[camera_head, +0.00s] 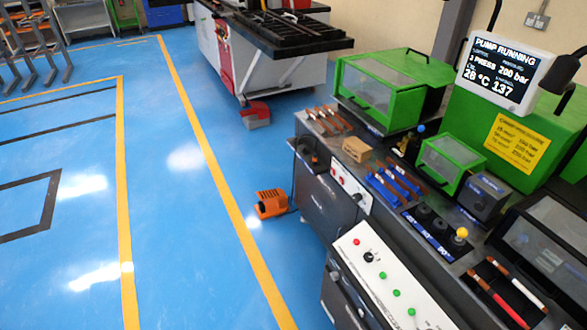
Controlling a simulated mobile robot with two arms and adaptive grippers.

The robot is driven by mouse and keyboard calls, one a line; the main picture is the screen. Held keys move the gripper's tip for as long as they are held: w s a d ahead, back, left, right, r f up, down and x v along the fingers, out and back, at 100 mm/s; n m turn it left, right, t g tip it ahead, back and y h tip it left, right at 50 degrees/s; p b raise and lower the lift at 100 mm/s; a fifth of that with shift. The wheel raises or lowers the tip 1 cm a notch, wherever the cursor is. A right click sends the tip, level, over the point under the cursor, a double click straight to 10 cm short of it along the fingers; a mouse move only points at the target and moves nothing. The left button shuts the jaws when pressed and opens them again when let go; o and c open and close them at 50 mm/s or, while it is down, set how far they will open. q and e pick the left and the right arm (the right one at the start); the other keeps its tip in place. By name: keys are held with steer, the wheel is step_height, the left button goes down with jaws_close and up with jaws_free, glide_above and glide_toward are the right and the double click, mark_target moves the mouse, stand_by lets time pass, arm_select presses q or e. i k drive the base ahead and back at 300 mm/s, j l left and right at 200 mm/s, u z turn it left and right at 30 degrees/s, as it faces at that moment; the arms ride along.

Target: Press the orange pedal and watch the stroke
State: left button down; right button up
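The orange pedal (271,203) sits on the blue floor at the foot of the bench, left of the bench's dark front. A dark cable seems to run from it toward the bench. Nothing is seen touching the pedal. The display screen (500,72) on the green machine reads "PUMP RUNNING", with a line that looks like "3 PRESS 200 bar" and a lower line with "28 °C" and "137". Neither of my grippers shows in the head view.
The bench (335,205) fills the right side, with green guarded units, a white button panel (390,285) and hand tools. A second machine (265,55) stands at the back, a red-and-grey block (255,115) near its base. Blue floor (185,235) left of the pedal is clear, with yellow lines.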

mark_target(271, 193)
steer(key=i+j, duration=0.2)
steer(key=j, duration=0.2)
steer(key=i+j, duration=0.2)
steer(key=j, duration=0.15)
steer(key=i+j+z, duration=0.1)
steer(key=j, duration=0.3)
steer(key=i+z, duration=0.15)
steer(key=z, duration=0.2)
steer(key=i+j+z, duration=0.15)
steer(key=z, duration=0.15)
steer(key=i+j+z, duration=0.3)
steer(key=i+j, duration=0.15)
steer(key=j, duration=0.25)
steer(key=i+j+z, duration=0.2)
steer(key=j, duration=0.15)
steer(key=i+j+z, duration=0.15)
steer(key=j, duration=0.25)
steer(key=i+j, duration=0.15)
steer(key=j, duration=0.25)
steer(key=i+j, duration=0.2)
steer(key=j, duration=0.2)
steer(key=i+j, duration=0.15)
steer(key=j, duration=0.25)
steer(key=i+j, duration=0.2)
steer(key=j, duration=0.2)
